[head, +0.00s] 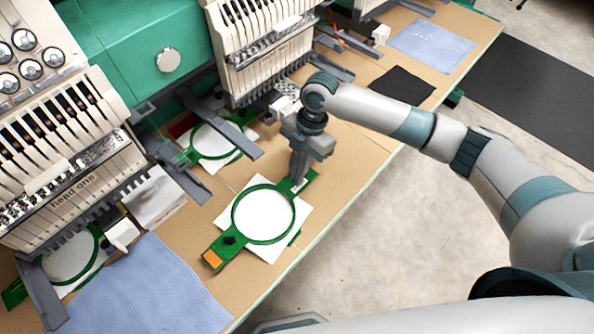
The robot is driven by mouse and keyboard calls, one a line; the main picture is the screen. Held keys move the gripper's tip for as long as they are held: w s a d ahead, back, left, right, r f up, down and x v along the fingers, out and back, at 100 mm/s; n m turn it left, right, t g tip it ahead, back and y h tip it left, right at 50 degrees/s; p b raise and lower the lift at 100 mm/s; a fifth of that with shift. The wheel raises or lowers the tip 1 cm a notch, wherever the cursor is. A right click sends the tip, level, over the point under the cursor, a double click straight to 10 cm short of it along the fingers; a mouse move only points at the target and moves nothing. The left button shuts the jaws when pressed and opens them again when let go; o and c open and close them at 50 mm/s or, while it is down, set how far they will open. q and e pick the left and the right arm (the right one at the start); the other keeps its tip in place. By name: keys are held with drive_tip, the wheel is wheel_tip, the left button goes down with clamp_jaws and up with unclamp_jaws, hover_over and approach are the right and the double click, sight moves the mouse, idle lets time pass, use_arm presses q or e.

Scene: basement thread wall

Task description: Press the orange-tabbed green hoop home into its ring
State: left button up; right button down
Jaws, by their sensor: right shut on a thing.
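A green hoop (236,216) with an orange tab (212,257) at its near end lies over white fabric (264,214) on the tan table. The tab points toward the lower left. My right gripper (297,181) points down at the hoop's far end, shut on the green bracket there. The fingertips are small and partly hidden by the gripper body. I cannot tell whether the hoop is seated in its ring, as the fabric and the hoop cover what lies beneath. My left gripper is not in view.
Another green hoop (216,140) with white fabric sits under the embroidery machine (150,45) behind. A third hoop (70,256) is at the left. Folded blue cloth (140,290) lies at the front left. A black cloth (401,85) and light-blue cloth (431,45) lie at the back right.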

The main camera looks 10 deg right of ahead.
drive_tip(key=shift+p, duration=0.55)
idle(0.9)
drive_tip(key=shift+f, duration=0.4)
idle(0.6)
drive_tip(key=c, duration=1.7)
unclamp_jaws()
drive_tip(key=shift+c, duration=0.2)
drive_tip(key=shift+r, duration=0.15)
drive_tip(key=shift+w+d+r+b, duration=0.2)
drive_tip(key=shift+r+b, duration=0.25)
drive_tip(key=shift+r, duration=0.1)
drive_tip(key=b+v, duration=0.4)
drive_tip(key=v, duration=1.2)
